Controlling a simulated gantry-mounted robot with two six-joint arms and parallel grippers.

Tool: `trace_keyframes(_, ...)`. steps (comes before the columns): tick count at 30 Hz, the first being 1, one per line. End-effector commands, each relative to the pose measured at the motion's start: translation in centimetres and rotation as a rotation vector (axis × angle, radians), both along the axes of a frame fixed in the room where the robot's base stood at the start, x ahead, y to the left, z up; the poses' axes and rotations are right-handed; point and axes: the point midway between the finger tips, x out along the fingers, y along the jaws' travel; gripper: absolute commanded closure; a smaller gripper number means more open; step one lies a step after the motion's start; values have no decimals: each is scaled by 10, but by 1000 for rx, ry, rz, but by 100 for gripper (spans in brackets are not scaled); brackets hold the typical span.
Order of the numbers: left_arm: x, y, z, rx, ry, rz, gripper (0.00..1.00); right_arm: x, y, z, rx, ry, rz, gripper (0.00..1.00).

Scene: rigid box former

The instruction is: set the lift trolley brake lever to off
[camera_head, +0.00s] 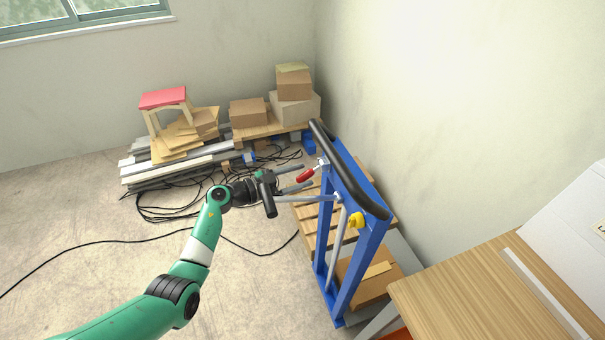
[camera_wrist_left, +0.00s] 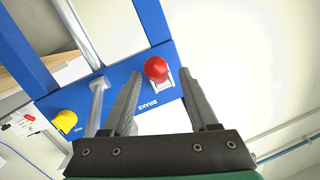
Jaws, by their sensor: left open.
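The blue lift trolley (camera_head: 325,240) stands by the wall with a black push bar on top. Its brake lever (camera_head: 306,175) has a red grip and a pale metal base on the trolley's frame. In the left wrist view the red grip (camera_wrist_left: 156,69) sits on the blue panel beside the word BRAKE. My left gripper (camera_head: 308,174) is open at the lever. In the wrist view its two fingers (camera_wrist_left: 160,76) lie on either side of the red grip, with gaps showing; I cannot tell whether they touch it. My right gripper is not in view.
A yellow knob (camera_head: 356,220) and a metal rod (camera_head: 336,245) are on the trolley near the lever. A wooden table (camera_head: 480,290) stands at right. Boxes, a red-topped stool (camera_head: 163,98) and cables lie behind.

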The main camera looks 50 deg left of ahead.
Motion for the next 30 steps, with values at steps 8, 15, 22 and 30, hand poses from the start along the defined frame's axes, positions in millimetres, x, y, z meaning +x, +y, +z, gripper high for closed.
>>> trace_keyframes(8,-63,14,14,-1,2,6,40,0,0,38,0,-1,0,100)
trace_keyframes(15,-98,21,15,-1,1,1,40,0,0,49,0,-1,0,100)
trace_keyframes(22,-102,21,13,0,1,1,40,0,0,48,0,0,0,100)
trace_keyframes(30,-102,21,13,0,1,0,40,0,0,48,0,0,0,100)
